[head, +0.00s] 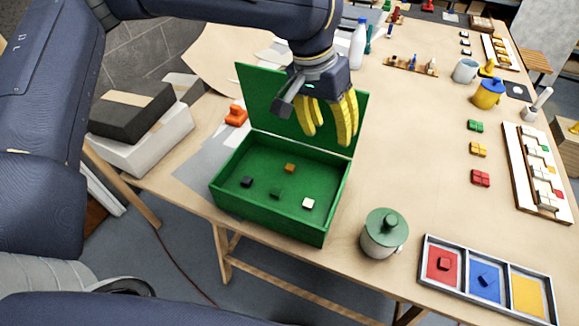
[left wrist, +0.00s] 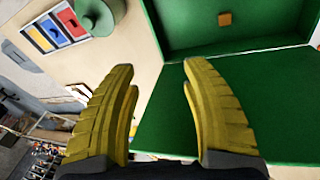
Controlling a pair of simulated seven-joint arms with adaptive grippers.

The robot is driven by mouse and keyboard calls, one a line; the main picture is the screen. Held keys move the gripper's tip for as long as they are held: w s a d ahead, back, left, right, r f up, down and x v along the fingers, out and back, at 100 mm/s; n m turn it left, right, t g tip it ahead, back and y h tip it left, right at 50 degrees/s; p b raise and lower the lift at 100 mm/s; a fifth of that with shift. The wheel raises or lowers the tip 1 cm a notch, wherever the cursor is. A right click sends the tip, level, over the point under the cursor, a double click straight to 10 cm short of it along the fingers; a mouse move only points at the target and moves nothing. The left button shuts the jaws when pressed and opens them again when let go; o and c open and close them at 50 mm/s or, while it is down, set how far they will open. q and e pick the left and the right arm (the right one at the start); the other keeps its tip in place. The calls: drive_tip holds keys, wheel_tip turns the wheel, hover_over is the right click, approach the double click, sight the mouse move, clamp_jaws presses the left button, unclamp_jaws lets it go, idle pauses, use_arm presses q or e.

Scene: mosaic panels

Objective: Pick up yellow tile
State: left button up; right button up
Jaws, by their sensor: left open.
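A small orange-yellow tile (head: 290,168) lies on the floor of the open green box (head: 230,205), towards its back. It also shows near the top of the left wrist view (left wrist: 225,18). A dark tile (head: 247,182), a green tile (head: 276,194) and a white tile (head: 308,203) lie in the same box. My left gripper (head: 328,138) has yellow fingers, spread and empty. It hangs in front of the raised green lid (head: 262,95), above the back right of the box. In the left wrist view its fingers (left wrist: 160,66) have nothing between them.
A grey pot with a green lid (head: 383,238) stands right of the box. A tray with red, blue and yellow compartments (head: 433,281) lies at the front right. Green, yellow and red tile groups (head: 478,149) lie farther right. Bare table lies between.

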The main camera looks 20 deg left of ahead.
use_arm(q)
drive_tip(key=w+a+f+n+y, duration=0.1)
drive_tip(key=a+f+n+y, duration=0.2)
drive_tip(key=a, duration=0.5)
drive_tip(key=n, duration=0.2)
hover_over(290, 167)
drive_tip(key=f, duration=0.7)
drive_tip(key=s+f, duration=0.1)
drive_tip(key=f, duration=0.3)
drive_tip(key=shift+d, duration=0.2)
drive_tip(key=shift+w+a+f, duration=0.1)
drive_tip(key=shift+w+f, duration=0.1)
drive_tip(key=shift+f, duration=0.65)
drive_tip(key=shift+w+a+f, duration=0.1)
drive_tip(key=shift+w+f, duration=0.05)
drive_tip(key=shift+f, duration=0.65)
drive_tip(key=shift+w+a+f, duration=0.1)
drive_tip(key=shift+w+f, duration=0.1)
drive_tip(key=shift+f, duration=0.65)
drive_tip(key=c, duration=1)
